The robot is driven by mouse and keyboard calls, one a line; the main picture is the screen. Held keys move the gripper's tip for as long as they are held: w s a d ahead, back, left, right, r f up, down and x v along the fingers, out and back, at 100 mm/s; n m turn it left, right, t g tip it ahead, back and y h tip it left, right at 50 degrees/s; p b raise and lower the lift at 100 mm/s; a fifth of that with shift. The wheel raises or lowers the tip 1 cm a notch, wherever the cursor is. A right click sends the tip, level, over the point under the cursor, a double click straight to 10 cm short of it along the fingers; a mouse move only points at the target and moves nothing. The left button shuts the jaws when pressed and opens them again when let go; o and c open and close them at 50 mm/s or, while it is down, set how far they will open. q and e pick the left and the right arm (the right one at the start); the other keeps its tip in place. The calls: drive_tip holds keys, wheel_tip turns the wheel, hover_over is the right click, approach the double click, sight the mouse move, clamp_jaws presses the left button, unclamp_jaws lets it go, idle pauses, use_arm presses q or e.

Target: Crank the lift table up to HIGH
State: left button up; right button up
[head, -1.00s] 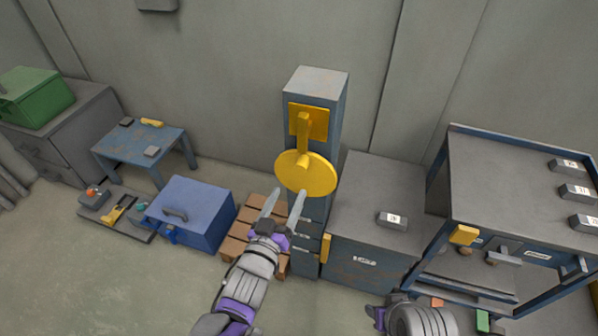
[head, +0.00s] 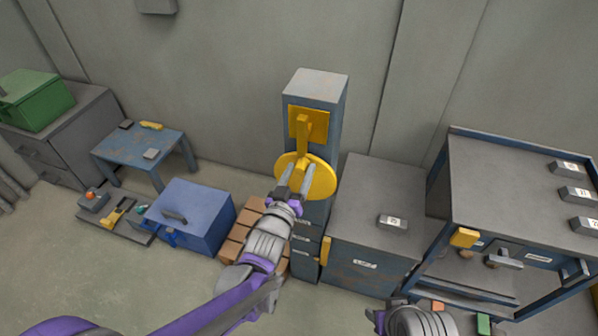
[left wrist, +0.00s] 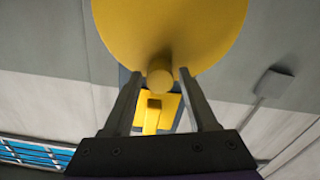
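A yellow crank wheel (head: 322,180) sits on a yellow arm below a yellow plate (head: 309,121) on a tall blue-grey column (head: 317,86). My left gripper (head: 297,172) is at the wheel's front, fingers apart. In the left wrist view the yellow disc (left wrist: 170,30) fills the top. A short yellow knob (left wrist: 159,75) stands between the two open fingers, with a gap on each side. I cannot tell which piece is the lift table, and no HIGH mark is readable. My right arm shows at the bottom edge, but its fingers do not show.
A grey cabinet (head: 372,202) stands right of the column, then a blue-framed bench (head: 500,180) with labelled grey blocks. On the left are a blue box (head: 192,205), a wooden pallet (head: 238,233), a small blue table (head: 140,145) and a green box (head: 38,100). The floor in front is mostly clear.

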use_arm(q)
clamp_jaws()
idle(1.2)
